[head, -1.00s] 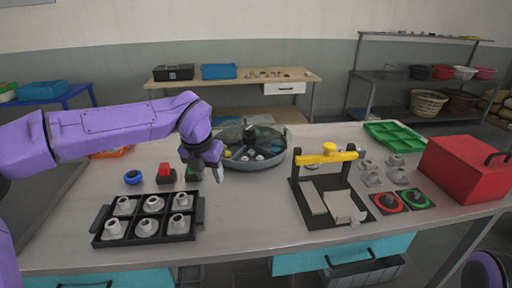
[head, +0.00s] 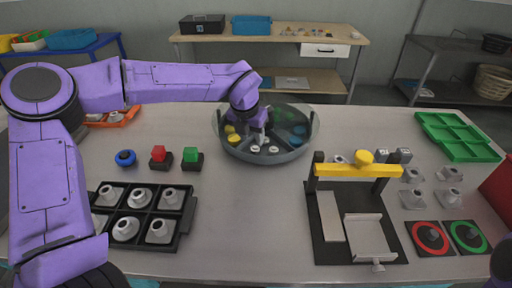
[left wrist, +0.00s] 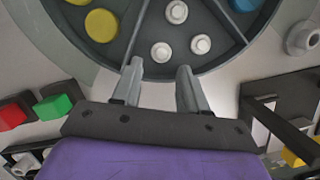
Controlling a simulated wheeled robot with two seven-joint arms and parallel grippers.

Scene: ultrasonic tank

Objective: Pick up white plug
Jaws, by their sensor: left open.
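White plugs lie in one section of the round grey divided tank (head: 228,147). In the head view two show, a left white plug (head: 255,149) and a right white plug (head: 273,149). The left wrist view shows three: an upper one (left wrist: 176,12), a right one (left wrist: 200,44) and a left one (left wrist: 161,52). My left gripper (left wrist: 160,72) is open and empty, its fingertips at the tank's near rim in that view, just short of the plugs. In the head view the left gripper (head: 260,138) is over the tank. My right gripper is not in view.
Yellow discs (left wrist: 101,25) and blue pieces fill other tank sections, separated by thin dividers. A black tray (head: 187,222) of grey fittings, red and green buttons (head: 190,155) and a yellow-handled press (head: 358,170) stand nearby. The table between tray and press is clear.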

